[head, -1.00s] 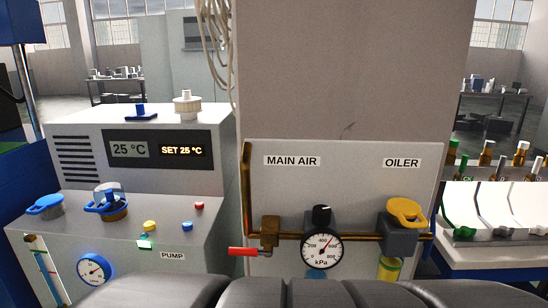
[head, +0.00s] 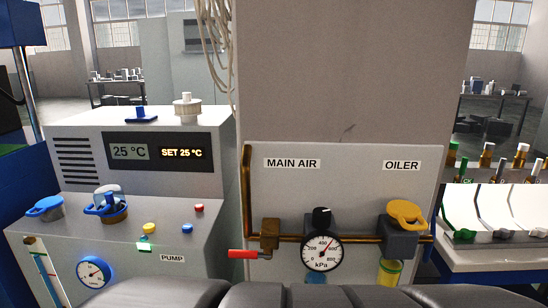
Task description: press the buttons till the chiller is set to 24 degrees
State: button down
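The chiller (head: 75,128) is a light grey box at the left. Its dark display panel shows 25 °C on the left screen (head: 129,152) and SET 25 °C on the right screen (head: 183,153). Dark rounded parts of my own body fill the bottom edge.
Blue caps (head: 45,207) and a pressure gauge (head: 93,271) are also on the chiller. To its right, the MAIN AIR panel (head: 340,180) carries a red-handled valve (head: 243,254), a kPa gauge (head: 322,252) and a yellow-topped oiler (head: 405,214). A bottle rack (head: 495,255) stands far right.

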aim_at(187, 228)
jog(key=u, duration=0.95)
